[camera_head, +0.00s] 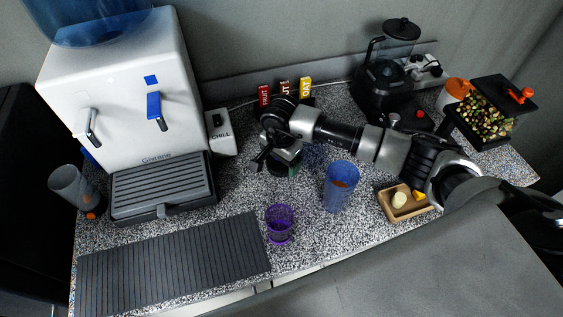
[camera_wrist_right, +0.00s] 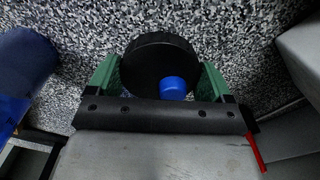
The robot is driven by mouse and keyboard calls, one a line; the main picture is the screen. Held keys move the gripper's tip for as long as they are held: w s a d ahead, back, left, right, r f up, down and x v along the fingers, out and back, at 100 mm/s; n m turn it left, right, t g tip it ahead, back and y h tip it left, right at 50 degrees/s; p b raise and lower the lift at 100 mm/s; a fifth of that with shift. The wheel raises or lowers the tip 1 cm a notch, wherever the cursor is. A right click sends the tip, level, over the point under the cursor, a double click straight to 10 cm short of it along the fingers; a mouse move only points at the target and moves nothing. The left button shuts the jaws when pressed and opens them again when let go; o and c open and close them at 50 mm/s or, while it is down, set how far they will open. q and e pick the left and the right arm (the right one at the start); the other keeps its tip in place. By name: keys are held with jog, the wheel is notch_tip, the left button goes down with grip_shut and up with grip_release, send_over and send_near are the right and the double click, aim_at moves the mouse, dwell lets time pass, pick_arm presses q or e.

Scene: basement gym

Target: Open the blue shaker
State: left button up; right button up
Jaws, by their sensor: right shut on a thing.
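The blue shaker (camera_head: 341,187) stands upright on the speckled counter, right of the purple cup. Its top looks open, and something orange shows inside. In the right wrist view a blue surface, likely the shaker (camera_wrist_right: 25,70), shows at the left edge. My right gripper (camera_head: 283,162) is left of and behind the shaker, apart from it. In the right wrist view its green fingers (camera_wrist_right: 160,75) are shut on a round black lid (camera_wrist_right: 155,58) with a small blue cap (camera_wrist_right: 173,88). I cannot tell whether the lid touches the counter. My left gripper is not in view.
A purple cup (camera_head: 280,226) stands near the front edge. A wooden tray (camera_head: 405,214) is at the right. A white water dispenser (camera_head: 125,100), a grey cup (camera_head: 71,186) and a ribbed mat (camera_head: 175,264) are at the left. A black blender (camera_head: 388,88) stands behind my arm.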

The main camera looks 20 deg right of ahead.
aim_at(281, 167)
notch_tip(281, 167, down, 2)
jog(key=shift+f+p, duration=0.15)
jog(key=shift+p, duration=0.2)
jog(key=shift+f, duration=0.25)
jog(key=shift+f+b, duration=0.2)
jog(key=shift+b, duration=0.1)
jog(key=o, duration=0.9)
jog(key=shift+r, duration=0.1)
jog(key=shift+r+p, duration=0.15)
jog(key=shift+p, duration=0.15)
notch_tip(281, 167, up, 12)
jog(key=b, duration=0.2)
jog(key=shift+b, duration=0.35)
